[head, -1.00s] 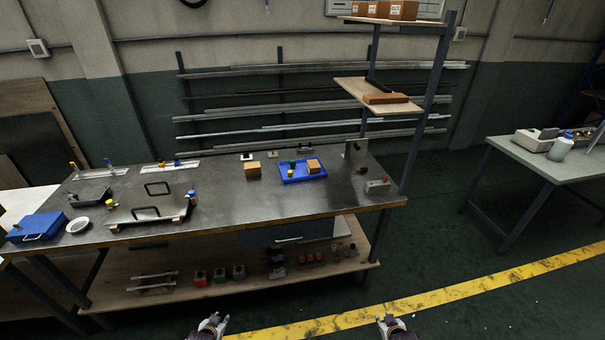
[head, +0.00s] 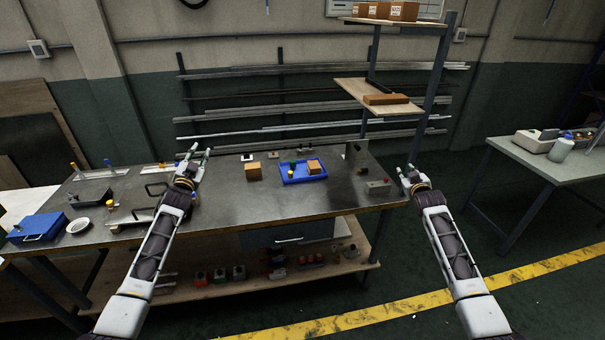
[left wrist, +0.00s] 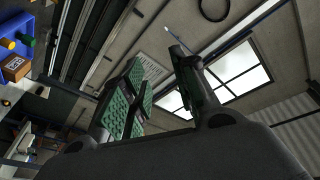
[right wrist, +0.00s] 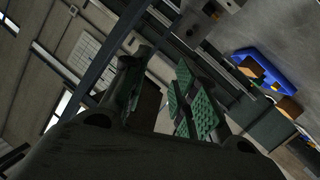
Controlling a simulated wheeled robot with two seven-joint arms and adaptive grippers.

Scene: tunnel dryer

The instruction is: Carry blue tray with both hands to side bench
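The blue tray (head: 291,179) lies on the dark-topped workbench (head: 250,205), holding a brown box (head: 315,167) and a green item (head: 292,166). It also shows in the right wrist view (right wrist: 268,70). My left gripper (head: 194,158) is open and empty above the bench, left of the tray and apart from it. My right gripper (head: 408,174) is open and empty near the bench's right end, right of the tray. In both wrist views the fingers stand apart with nothing between them. A grey-topped side bench (head: 560,168) stands at the right.
A brown box (head: 253,169) sits just left of the tray. A small grey block (head: 377,187) lies right of it. A shelf post (head: 428,95) rises at the bench's right end. The side bench holds a bottle (head: 560,149) and a pale device; its front left area is clear.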

